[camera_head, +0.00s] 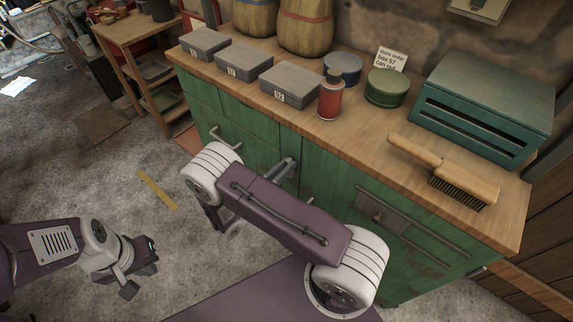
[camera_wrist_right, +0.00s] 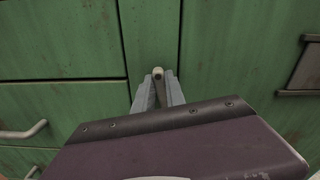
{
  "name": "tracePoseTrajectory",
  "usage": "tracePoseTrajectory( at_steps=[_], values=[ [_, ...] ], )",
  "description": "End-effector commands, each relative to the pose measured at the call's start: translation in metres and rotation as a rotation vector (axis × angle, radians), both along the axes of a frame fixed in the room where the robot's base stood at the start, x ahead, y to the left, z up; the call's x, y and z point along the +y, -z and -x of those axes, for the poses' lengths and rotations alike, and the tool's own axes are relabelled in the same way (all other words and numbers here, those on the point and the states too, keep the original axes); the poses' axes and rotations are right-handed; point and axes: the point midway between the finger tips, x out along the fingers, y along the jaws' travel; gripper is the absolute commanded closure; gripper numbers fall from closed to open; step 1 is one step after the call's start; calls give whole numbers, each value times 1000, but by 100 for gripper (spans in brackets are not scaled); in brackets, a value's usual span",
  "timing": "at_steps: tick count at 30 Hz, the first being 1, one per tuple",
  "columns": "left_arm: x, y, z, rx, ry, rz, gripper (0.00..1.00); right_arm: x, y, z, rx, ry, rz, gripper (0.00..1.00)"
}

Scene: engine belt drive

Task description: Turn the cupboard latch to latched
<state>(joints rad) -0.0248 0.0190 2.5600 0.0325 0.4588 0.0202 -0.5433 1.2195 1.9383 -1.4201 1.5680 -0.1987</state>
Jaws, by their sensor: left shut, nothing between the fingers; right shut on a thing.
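The green cupboard (camera_head: 320,175) stands against the wall, its doors and drawers facing me. In the right wrist view, the cupboard latch (camera_wrist_right: 158,73) shows as a small pale rounded end with a narrow bar below it. It is in front of a green upright strip between two panels. My right gripper (camera_wrist_right: 158,92) is shut on the latch, one finger on each side of it. In the head view my right gripper (camera_head: 287,170) is at the cupboard front, partly behind my arm, and the latch cannot be made out there. My left gripper (camera_head: 142,278) is shut and empty, low over the floor.
A drawer handle (camera_head: 224,138) sticks out left of the latch. The wooden top carries grey boxes (camera_head: 290,84), a red bottle (camera_head: 331,98), a green can (camera_head: 386,87), a brush (camera_head: 445,172) and a teal crate (camera_head: 490,95). The floor at left is mostly clear.

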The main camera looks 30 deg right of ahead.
Motion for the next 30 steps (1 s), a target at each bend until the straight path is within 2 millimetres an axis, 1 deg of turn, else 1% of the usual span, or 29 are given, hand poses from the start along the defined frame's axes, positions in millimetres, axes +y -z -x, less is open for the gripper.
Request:
tracePoseTrajectory(
  at_steps=[1,3,12,21,30],
  values=[
    [0,-7,0,0,0,0,100,0,-3,-1,38,0,17,100],
    [0,-11,0,0,0,0,100,1,-3,-2,100,0,41,100],
    [0,-24,0,0,0,0,100,3,1,-7,362,1,151,100],
    [0,-31,0,0,0,0,100,4,6,-11,625,1,260,100],
    [0,-33,0,0,0,0,100,5,11,-14,885,1,369,100]
  ],
)
